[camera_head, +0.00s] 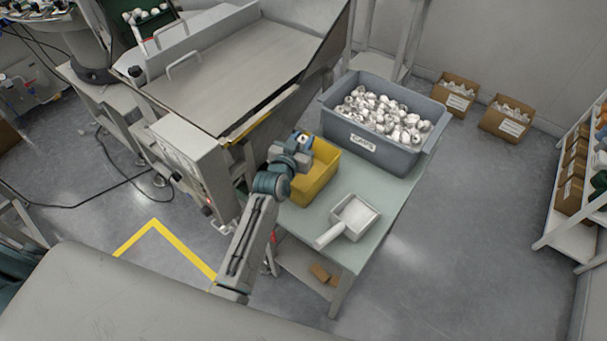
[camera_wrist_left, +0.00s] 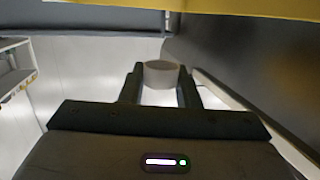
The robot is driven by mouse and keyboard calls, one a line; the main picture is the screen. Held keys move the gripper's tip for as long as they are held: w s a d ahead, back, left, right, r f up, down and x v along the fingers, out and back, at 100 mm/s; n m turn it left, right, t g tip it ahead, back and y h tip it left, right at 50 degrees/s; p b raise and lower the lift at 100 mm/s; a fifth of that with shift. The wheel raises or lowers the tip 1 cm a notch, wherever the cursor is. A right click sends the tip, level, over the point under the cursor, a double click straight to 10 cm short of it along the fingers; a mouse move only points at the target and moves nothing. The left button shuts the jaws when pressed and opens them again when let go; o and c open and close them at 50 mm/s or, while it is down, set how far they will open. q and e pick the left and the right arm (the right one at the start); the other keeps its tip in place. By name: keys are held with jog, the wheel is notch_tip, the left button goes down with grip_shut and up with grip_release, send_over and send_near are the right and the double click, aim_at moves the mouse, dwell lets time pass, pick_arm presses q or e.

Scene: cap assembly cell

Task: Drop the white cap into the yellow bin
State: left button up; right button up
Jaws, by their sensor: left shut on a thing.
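My left gripper (camera_head: 303,141) is at the back left edge of the yellow bin (camera_head: 318,178), over or beside its rim; I cannot tell which. In the left wrist view the gripper (camera_wrist_left: 160,85) is shut on the white cap (camera_wrist_left: 160,72), which sits between the two dark fingers. The inside that shows looks empty. My right gripper is not in view.
A grey tub (camera_head: 395,150) labelled CAPS, full of white caps, stands behind the bin on the table (camera_head: 300,222). A white scoop (camera_head: 352,217) lies in front. A steel machine (camera_head: 235,70) stands close on the left. A yellow surface (camera_wrist_left: 230,8) crosses the top of the wrist view.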

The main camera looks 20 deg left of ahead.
pick_arm(q)
jog(key=o, duration=0.7)
jog(key=shift+o, duration=0.2)
jog(key=shift+s, duration=0.45)
jog(key=s+r+b, duration=0.1)
jog(key=s+b, duration=0.1)
jog(key=s, duration=0.7)
jog(key=shift+s+a+r+b, duration=0.3)
jog(key=shift+s+a+b, duration=0.1)
jog(key=shift+a, duration=0.05)
